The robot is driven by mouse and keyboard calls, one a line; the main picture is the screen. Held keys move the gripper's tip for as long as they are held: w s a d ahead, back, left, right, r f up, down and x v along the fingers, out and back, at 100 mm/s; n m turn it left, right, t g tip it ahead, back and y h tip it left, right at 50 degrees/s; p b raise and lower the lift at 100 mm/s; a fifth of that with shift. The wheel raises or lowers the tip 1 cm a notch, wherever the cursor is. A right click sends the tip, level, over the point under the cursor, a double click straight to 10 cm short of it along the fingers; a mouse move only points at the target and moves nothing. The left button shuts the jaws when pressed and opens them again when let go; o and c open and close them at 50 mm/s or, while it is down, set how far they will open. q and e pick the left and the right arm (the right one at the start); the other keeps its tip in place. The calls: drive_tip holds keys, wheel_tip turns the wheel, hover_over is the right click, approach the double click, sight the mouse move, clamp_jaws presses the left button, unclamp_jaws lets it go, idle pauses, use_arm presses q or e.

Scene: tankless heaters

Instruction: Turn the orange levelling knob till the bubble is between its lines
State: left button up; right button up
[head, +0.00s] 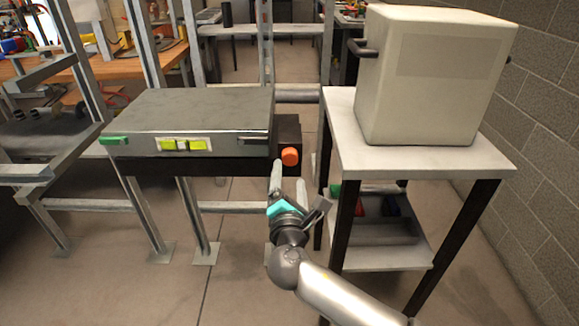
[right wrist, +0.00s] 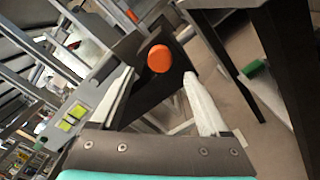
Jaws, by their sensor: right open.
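The orange levelling knob (head: 290,156) sits on the front of a dark block at the right end of the grey heater unit (head: 200,108). The level vial (head: 184,144), yellow-green in a pale frame, is on the unit's front face; its bubble and lines are too small to read. My right gripper (head: 288,182) is open just below and in front of the knob. In the right wrist view the knob (right wrist: 159,58) shows ahead, between and beyond the two pale fingertips (right wrist: 158,78), apart from them. The vial (right wrist: 70,117) is at the left there. My left gripper is not in view.
A white table (head: 424,128) with a large cream box (head: 435,75) stands close on the right. Its lower shelf holds a dark tray (head: 380,232) with coloured items. A green piece (head: 113,140) is at the unit's left corner. The floor in front is clear.

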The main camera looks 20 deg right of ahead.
sight(289, 161)
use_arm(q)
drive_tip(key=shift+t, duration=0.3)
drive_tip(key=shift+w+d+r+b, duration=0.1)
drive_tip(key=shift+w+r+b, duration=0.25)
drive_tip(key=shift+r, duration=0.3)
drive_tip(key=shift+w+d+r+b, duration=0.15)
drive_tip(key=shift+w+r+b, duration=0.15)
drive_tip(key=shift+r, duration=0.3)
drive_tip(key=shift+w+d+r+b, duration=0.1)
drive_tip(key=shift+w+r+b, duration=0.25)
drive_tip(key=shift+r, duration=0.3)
use_arm(e)
drive_tip(key=shift+x, duration=3)
clamp_jaws()
